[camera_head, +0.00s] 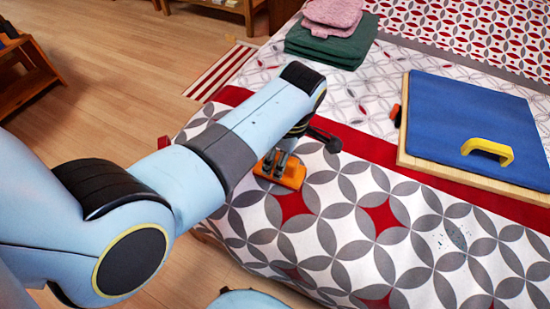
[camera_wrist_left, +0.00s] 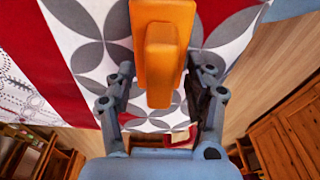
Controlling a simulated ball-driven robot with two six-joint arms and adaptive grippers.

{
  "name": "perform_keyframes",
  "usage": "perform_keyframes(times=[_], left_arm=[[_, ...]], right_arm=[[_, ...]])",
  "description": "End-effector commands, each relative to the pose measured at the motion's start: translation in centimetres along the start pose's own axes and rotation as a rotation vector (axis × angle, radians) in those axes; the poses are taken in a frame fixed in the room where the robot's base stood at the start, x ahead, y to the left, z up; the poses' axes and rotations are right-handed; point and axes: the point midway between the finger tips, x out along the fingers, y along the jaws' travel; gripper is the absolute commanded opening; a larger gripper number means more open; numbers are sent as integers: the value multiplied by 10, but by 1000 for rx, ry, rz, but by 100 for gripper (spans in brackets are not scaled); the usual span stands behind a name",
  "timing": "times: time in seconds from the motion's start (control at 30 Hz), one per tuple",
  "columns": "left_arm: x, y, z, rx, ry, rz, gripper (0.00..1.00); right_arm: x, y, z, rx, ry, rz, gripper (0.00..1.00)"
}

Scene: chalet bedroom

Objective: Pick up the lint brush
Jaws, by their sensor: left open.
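An orange block with a raised grip along its top, which looks like the lint brush (camera_head: 291,174), lies on the patterned bedspread (camera_head: 335,225) near the bed's left edge. My left gripper (camera_head: 275,163) reaches down over it from above, partly hiding it. In the left wrist view the brush (camera_wrist_left: 163,55) shows between the two spread fingers of my left gripper (camera_wrist_left: 161,75). The fingers are open, one on either side of the raised grip, with gaps visible. My right gripper is not in view.
A blue padded board (camera_head: 460,115) with a yellow handle (camera_head: 488,150) lies to the right on the bed. Folded green (camera_head: 330,45) and pink (camera_head: 333,12) cloths lie at the back. Wooden floor (camera_head: 110,60) and a striped rug (camera_head: 218,72) are left of the bed.

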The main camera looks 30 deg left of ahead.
Motion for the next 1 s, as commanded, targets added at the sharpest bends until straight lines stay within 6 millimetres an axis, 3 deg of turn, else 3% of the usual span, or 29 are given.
perform_keyframes(times=[0.4,0.93,1.0], left_arm=[[-1,0,0,0,0,1,54],[3,1,0,0,0,2,54],[3,1,0,0,0,1,46]], right_arm=[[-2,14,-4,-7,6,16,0],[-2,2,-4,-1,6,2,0],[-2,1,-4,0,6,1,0]])
